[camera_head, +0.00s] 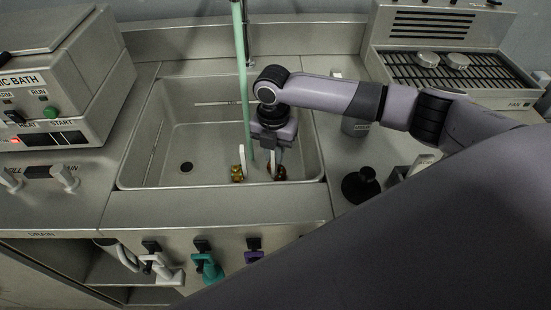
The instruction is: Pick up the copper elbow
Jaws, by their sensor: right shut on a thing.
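My right gripper (258,172) reaches down into the sink from the right, at the front right of the basin. My left gripper is not in view.
The sink (160,150) has an open floor on the left with a drain (186,167). A green vertical pipe (243,70) passes close to the gripper. A bath unit (65,95) stands left. A black-based object (360,185) and a vented unit (440,60) are right.

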